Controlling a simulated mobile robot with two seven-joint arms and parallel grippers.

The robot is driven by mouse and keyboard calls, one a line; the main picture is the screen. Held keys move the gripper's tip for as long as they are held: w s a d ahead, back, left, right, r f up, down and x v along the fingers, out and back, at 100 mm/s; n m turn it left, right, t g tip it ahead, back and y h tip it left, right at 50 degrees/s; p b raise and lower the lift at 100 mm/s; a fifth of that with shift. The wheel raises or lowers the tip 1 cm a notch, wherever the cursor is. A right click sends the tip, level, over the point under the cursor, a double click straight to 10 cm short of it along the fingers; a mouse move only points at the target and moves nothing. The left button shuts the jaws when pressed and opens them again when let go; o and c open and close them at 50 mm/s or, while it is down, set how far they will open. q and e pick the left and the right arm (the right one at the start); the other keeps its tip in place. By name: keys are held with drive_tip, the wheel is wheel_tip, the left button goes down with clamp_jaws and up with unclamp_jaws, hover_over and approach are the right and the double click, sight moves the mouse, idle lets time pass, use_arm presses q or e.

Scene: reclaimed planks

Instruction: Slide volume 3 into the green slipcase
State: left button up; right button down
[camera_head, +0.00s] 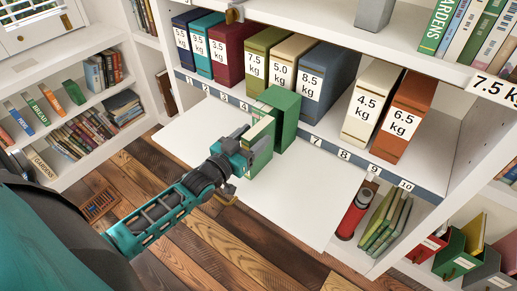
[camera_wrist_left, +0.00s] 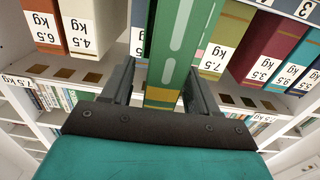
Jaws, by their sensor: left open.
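A green book (camera_head: 261,150) with a cream top edge, apparently volume 3, stands upright on the white pull-out board (camera_head: 200,130). The dark green slipcase (camera_head: 287,118) stands right beside it on the far right side; I cannot tell whether the book is partly inside it. My left gripper (camera_head: 246,147) is at the near side of the book. In the left wrist view, a green spine (camera_wrist_left: 177,45) with pale marks and a yellow band lies between the two fingers, which stand apart on either side. The volume number is not readable. My right gripper is not in view.
Behind the board is a numbered shelf (camera_head: 312,139) with several weight-labelled books, including a grey 8.5 kg one (camera_head: 322,85) and an orange 6.5 kg one (camera_head: 403,115). A red cylinder (camera_head: 353,212) stands below the shelf at right. The board's front part is clear.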

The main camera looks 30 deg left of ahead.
use_arm(q)
drive_tip(key=shift+w, duration=0.2)
clamp_jaws()
idle(0.5)
